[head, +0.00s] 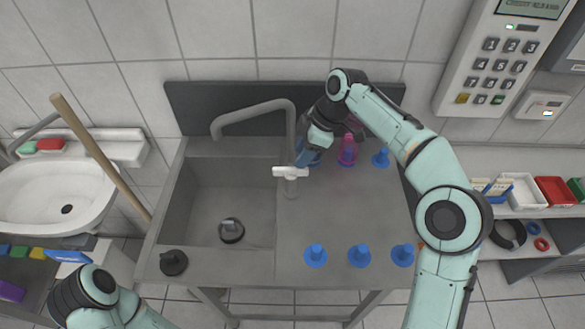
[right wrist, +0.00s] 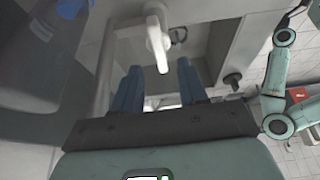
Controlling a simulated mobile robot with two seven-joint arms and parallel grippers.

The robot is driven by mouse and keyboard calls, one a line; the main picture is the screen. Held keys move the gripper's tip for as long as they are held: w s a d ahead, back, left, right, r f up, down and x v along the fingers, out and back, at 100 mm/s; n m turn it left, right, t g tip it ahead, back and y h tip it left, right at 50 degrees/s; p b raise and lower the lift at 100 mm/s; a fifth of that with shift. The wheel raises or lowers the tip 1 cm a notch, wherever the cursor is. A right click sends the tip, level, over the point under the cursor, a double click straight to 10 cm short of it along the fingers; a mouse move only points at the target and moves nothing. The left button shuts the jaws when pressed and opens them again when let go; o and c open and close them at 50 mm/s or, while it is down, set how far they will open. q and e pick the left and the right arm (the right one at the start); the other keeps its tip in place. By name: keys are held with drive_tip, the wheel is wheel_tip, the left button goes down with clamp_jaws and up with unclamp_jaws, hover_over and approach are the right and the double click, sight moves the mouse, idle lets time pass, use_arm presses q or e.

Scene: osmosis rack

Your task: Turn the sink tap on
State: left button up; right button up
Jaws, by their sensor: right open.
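The sink tap (head: 250,112) is a grey pipe that rises beside the basin and bends left over it. Its white handle (head: 290,172) is a short crossbar low on the tap's front; it also shows in the right wrist view (right wrist: 158,45). My right gripper (head: 301,162) is just behind and right of the handle, blue fingers pointing at it. In the right wrist view the gripper (right wrist: 158,68) is open, and the handle's end appears between the fingertips. I cannot tell whether they touch. My left arm shows at the lower left; its gripper is out of view.
The grey basin (head: 205,200) holds a dark round plug (head: 231,230). A wooden stick (head: 100,155) leans left of the counter.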

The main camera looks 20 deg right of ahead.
sight(292, 168)
drive_tip(key=x, duration=0.6)
drive_tip(key=shift+w+a+f+b, duration=0.1)
drive_tip(key=shift+w+a+b, duration=0.05)
drive_tip(key=shift+b, duration=0.25)
drive_tip(key=shift+c, duration=0.3)
drive_tip(key=c, duration=0.6)
